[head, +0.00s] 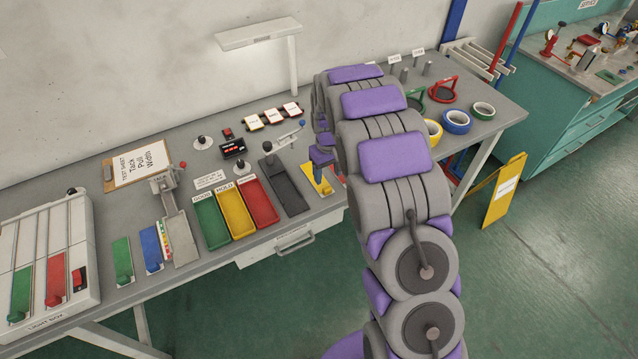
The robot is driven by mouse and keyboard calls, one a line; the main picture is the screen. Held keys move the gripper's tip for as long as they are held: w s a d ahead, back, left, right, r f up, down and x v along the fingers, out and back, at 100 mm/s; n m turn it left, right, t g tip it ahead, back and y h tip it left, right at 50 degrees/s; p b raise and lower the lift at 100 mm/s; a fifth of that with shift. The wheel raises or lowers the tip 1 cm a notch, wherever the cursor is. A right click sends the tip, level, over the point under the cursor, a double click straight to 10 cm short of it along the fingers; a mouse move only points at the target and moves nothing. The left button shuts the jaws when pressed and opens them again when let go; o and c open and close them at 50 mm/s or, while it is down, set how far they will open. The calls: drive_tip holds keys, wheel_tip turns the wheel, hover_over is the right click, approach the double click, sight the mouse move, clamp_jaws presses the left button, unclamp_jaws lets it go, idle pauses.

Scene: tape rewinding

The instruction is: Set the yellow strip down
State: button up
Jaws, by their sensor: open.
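The yellow strip (311,176) lies at the table's front edge, right of the dark grey tray, with a small upright tab at its near end. It appears to rest flat on the table. My gripper (323,157) is just above and beside the strip's far part; a purple finger shows at its left. The gripper is open; the other finger is mostly hidden by my arm. I cannot tell whether the finger touches the strip.
Green (210,221), yellow (236,210) and red (260,203) trays stand left of the dark grey tray (287,189). Blue (151,247) and green (122,262) strips lie further left. Tape rolls (457,121) lie at right. My arm hides some table.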

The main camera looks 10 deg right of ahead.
sight(326, 184)
drive_tip(key=f, duration=0.1)
drive_tip(key=f+b, duration=0.1)
drive_tip(key=f, duration=0.3)
drive_tip(key=shift+s+a, duration=0.25)
drive_tip(key=shift+r, duration=0.1)
drive_tip(key=shift+c, duration=0.2)
clamp_jaws()
